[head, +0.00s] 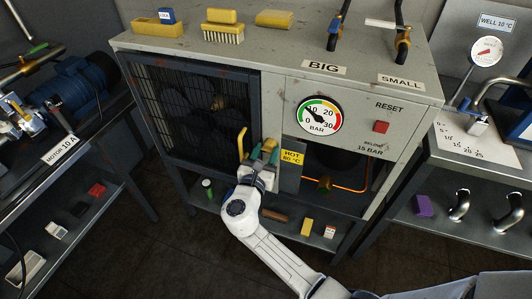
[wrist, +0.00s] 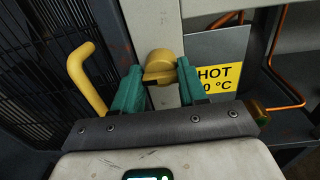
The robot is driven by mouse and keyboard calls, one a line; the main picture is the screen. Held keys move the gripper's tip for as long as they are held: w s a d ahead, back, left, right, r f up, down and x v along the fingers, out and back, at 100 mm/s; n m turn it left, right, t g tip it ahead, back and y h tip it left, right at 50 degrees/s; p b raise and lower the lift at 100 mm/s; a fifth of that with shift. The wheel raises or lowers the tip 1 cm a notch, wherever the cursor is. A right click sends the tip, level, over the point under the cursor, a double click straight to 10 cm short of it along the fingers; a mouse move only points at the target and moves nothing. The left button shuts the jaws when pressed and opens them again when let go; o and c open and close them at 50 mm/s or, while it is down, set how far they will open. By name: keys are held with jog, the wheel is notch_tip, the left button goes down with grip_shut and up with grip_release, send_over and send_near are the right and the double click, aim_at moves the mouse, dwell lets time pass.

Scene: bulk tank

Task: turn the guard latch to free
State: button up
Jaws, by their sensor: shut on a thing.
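The guard latch is a small yellow knob on the grey post beside the mesh guard. It shows in the wrist view (wrist: 161,64) and partly in the head view (head: 269,145). My gripper (head: 264,153) is at the post. In the wrist view its two green fingers (wrist: 160,84) stand on either side of the knob, shut on it. The lower part of the knob shows a flat edge; I cannot tell its exact turn. The mesh guard (head: 190,105) stands closed over a fan, with a yellow bar handle (wrist: 80,75) left of my fingers.
A yellow HOT sign (wrist: 217,78) hangs just right of my fingers. An orange pipe (head: 350,187) runs behind it. A pressure gauge (head: 319,115) and red reset button (head: 381,127) are above right. Several small items lie on the lower shelf.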

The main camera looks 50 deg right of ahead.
jog(key=shift+f+m+b, duration=0.1)
jog(key=shift+m+b, duration=0.2)
jog(key=shift+b, duration=0.05)
jog(key=m+b, duration=0.2)
jog(key=m, duration=0.1)
jog(key=m+b, duration=0.2)
jog(key=b, duration=0.1)
jog(key=m+b, duration=0.2)
jog(key=m, duration=0.1)
jog(key=shift+s+d+f+m+b, duration=0.1)
jog(key=shift+s+f+m+b, duration=0.05)
jog(key=shift+f+m+b, duration=0.2)
jog(key=m+b, duration=0.8)
jog(key=m, duration=0.1)
jog(key=shift+g+h, duration=0.3)
jog(key=shift+g, duration=0.1)
jog(key=shift+b, duration=0.3)
jog(key=o, duration=0.8)
jog(key=shift+o, duration=1.1)
jog(key=shift+r, duration=0.15)
